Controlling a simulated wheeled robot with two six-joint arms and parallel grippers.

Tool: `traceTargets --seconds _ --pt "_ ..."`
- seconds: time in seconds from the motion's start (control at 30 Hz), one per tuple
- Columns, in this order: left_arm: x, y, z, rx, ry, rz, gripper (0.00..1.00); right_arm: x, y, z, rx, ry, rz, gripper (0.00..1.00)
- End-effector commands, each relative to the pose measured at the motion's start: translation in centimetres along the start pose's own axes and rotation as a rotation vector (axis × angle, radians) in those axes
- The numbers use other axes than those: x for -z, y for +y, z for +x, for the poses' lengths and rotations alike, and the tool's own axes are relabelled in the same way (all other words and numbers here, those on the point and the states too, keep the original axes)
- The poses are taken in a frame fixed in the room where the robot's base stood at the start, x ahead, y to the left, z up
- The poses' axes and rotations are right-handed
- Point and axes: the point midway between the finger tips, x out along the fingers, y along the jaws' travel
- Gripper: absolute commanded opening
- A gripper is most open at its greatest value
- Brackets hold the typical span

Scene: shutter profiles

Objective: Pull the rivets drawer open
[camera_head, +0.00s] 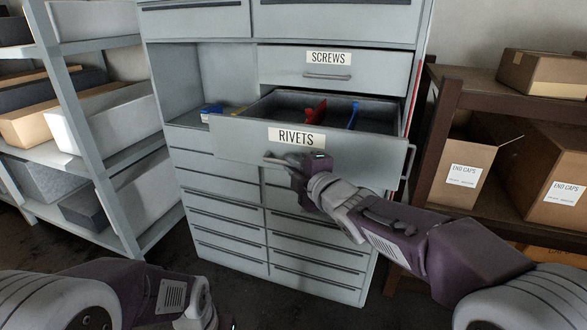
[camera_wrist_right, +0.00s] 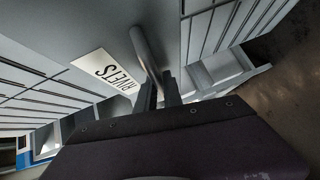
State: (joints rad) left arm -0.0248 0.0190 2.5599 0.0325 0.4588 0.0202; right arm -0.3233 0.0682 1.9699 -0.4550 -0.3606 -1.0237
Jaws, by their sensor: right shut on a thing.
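The rivets drawer (camera_head: 240,148) is the grey drawer labelled RIVETS in the cabinet's middle. It stands pulled out, with its inside showing from above. A red thing (camera_head: 316,112) and a blue thing (camera_head: 353,115) are in it. My right gripper (camera_head: 283,162) is at the drawer front just below the label. In the right wrist view, its fingers (camera_wrist_right: 160,92) are shut on the drawer's round bar handle (camera_wrist_right: 146,52), beside the RIVETS label (camera_wrist_right: 105,70). Part of my left arm shows at the lower left of the head view, but its gripper is out of view.
The screws drawer (camera_head: 375,70) above is shut. An open compartment left of the drawers holds a small blue and yellow thing (camera_head: 210,111). A grey shelf (camera_head: 97,155) with boxes stands left. A brown shelf (camera_head: 440,105) with END CAPS boxes (camera_head: 462,165) stands close on the right.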

Motion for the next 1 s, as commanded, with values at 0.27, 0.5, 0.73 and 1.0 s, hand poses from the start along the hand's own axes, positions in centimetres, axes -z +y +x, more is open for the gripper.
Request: traceTargets --seconds 0.27,0.5,0.73,1.0 --pt "0.0 0.0 0.2 0.0 0.0 0.0 0.36 0.1 -0.1 -0.1 0.003 0.0 0.0 0.0" --pt "0.0 0.0 0.1 0.0 0.0 0.0 0.36 0.1 -0.1 -0.1 0.002 0.0 0.0 0.2" --pt "0.0 0.0 0.1 0.0 0.0 0.0 0.36 0.1 0.0 -0.1 0.001 0.0 0.0 0.2" --pt "0.0 0.0 -0.1 0.0 0.0 0.0 0.36 0.1 0.1 -2.8 -0.002 -0.001 0.0 0.2"
